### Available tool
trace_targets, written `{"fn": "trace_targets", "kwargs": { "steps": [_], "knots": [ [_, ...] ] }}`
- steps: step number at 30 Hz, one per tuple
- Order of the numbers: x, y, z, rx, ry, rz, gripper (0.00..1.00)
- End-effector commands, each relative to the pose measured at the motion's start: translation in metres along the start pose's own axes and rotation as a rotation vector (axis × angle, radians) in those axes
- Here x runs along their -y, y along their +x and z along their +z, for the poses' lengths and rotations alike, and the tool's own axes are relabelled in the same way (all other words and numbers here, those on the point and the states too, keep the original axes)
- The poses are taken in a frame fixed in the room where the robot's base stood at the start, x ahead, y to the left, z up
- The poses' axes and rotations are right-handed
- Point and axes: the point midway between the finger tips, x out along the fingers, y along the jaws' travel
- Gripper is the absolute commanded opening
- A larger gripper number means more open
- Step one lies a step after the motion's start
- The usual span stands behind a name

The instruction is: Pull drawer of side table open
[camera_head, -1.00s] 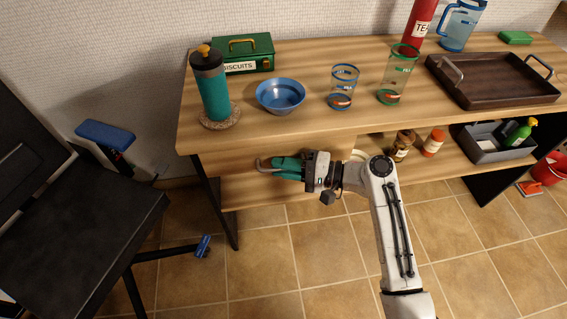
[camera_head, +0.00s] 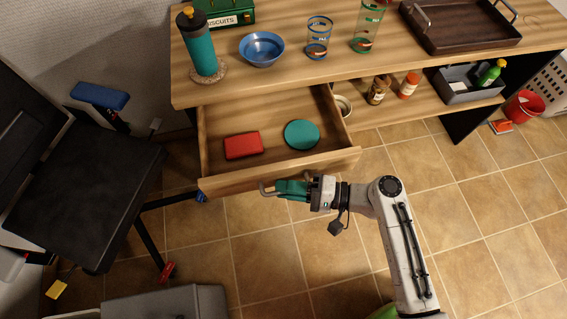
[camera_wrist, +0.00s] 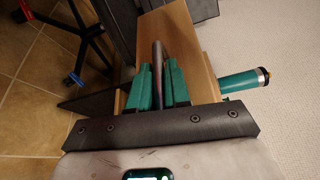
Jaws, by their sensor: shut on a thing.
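The wooden drawer (camera_head: 280,178) of the side table (camera_head: 345,68) stands well out from the table front. A red box (camera_head: 243,145) and a round teal item (camera_head: 301,135) lie inside it. My gripper (camera_head: 279,189) is at the drawer front, its teal fingers shut on the grey bar handle (camera_head: 264,188). In the wrist view the handle (camera_wrist: 158,58) runs between the two teal fingers (camera_wrist: 158,85), with the drawer front (camera_wrist: 190,45) just behind.
On the tabletop are a teal bottle (camera_head: 200,45), a blue bowl (camera_head: 262,48), glasses (camera_head: 318,38) and a dark tray (camera_head: 460,40). A black chair (camera_head: 85,190) stands left of the drawer. A grey object (camera_head: 165,303) is at the bottom edge.

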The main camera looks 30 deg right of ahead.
Motion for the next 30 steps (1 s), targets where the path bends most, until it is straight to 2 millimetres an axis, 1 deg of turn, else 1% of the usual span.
{"fn": "trace_targets", "kwargs": {
  "steps": [3, 6, 18, 19, 24, 26, 30],
  "knots": [
    [-0.003, -0.004, 0.010, -0.001, 0.002, 0.002, 0.00],
    [-0.004, -0.006, 0.013, -0.001, 0.002, 0.001, 0.00],
    [-0.005, -0.007, 0.015, -0.002, 0.001, 0.002, 0.00],
    [-0.005, -0.007, 0.015, -0.002, 0.001, 0.002, 0.18],
    [-0.004, -0.007, 0.015, -0.001, 0.000, 0.001, 0.34],
    [-0.004, -0.007, 0.015, -0.001, 0.000, 0.001, 0.38],
    [-0.004, -0.006, 0.015, -0.001, 0.000, 0.000, 0.38]
  ]
}}
